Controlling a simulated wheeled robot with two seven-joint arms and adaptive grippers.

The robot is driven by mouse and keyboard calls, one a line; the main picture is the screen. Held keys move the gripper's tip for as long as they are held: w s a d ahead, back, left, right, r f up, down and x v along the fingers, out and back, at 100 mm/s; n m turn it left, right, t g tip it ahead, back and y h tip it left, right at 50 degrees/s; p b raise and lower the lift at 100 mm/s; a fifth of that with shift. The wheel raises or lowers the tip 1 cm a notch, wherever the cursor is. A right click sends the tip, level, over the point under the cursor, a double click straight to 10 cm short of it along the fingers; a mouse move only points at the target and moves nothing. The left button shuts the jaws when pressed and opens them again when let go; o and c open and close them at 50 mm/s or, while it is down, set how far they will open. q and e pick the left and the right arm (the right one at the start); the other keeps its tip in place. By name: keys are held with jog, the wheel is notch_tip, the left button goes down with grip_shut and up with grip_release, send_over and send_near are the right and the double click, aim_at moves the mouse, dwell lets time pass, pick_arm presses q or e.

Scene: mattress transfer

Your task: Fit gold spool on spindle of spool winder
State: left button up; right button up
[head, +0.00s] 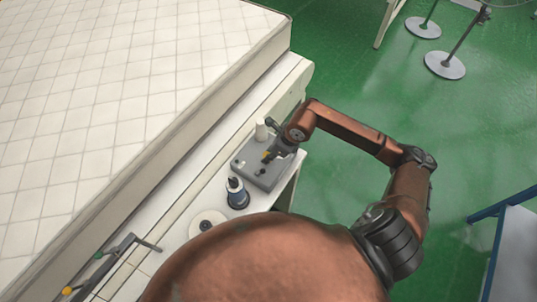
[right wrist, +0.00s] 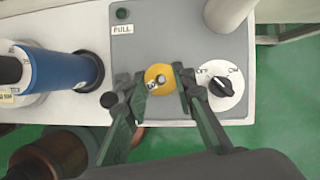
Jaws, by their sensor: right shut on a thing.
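The spool winder is a grey box (head: 247,176) on the white table; its top plate (right wrist: 182,32) fills the upper middle of the right wrist view. It carries a black-and-white OFF/ON knob (right wrist: 226,86). My right gripper (right wrist: 161,80) is over the plate, with a finger on each side of the gold spool (right wrist: 160,70) and shut on it. The spool also shows as a small yellow patch in the head view (head: 267,156). A silvery round end shows in the spool's centre. I cannot tell whether the spool is around the spindle or above it. My left gripper is out of view.
A white cylinder (head: 262,130) stands at the winder's far side. A white disc (head: 207,224) lies nearer. A large mattress (head: 130,90) lies to the left.

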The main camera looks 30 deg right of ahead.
aim_at(269, 164)
jog(key=shift+f+b, duration=1.3)
jog(key=shift+f, duration=0.25)
jog(key=o, duration=1.1)
jog(key=shift+r, duration=0.1)
jog(key=v, duration=1.2)
jog(key=shift+w, duration=0.1)
